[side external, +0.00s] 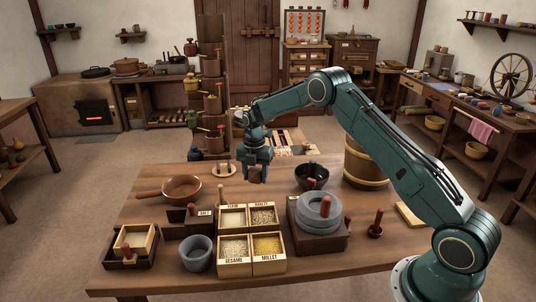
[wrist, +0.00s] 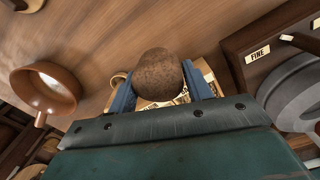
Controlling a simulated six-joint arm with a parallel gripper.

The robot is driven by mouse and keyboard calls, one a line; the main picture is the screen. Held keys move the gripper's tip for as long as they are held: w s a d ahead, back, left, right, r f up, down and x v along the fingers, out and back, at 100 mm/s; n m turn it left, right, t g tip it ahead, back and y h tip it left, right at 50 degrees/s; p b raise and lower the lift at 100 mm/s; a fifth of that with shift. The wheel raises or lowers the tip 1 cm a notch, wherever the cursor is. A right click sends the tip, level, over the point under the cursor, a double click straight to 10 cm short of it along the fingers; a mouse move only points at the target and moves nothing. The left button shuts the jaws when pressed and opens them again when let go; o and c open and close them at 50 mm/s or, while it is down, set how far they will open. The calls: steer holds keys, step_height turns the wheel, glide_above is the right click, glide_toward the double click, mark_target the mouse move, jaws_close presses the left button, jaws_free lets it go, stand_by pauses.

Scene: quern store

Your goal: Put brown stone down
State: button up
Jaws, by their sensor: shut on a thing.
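The brown stone (wrist: 160,75) is a rounded, speckled lump that shows in the wrist view between the two blue fingers of my gripper (wrist: 160,90). My gripper is shut on it. In the side view my gripper (side external: 257,176) points down above the back middle of the table (side external: 150,275), with the stone low between its fingers. The stone looks clear of the tabletop, but its exact height is hard to tell. In the wrist view the stone and fingers hide much of the labelled grain box behind them.
A brown pan (side external: 181,188) stands at left and a dark bowl (side external: 312,176) at right. In front are grain boxes (side external: 252,269), a grey quern (side external: 318,212) on a wooden base, a grey pot (side external: 197,254) and a tray (side external: 131,246). A wooden bucket (side external: 364,168) stands behind.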

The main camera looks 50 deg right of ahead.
steer(key=shift+f, duration=4.65)
steer(key=shift+f, duration=0.2)
steer(key=o, duration=1.2)
steer(key=shift+c, duration=0.2)
steer(key=shift+r, duration=0.1)
step_height(320, 180, up, 11)
steer(key=shift+r, duration=0.55)
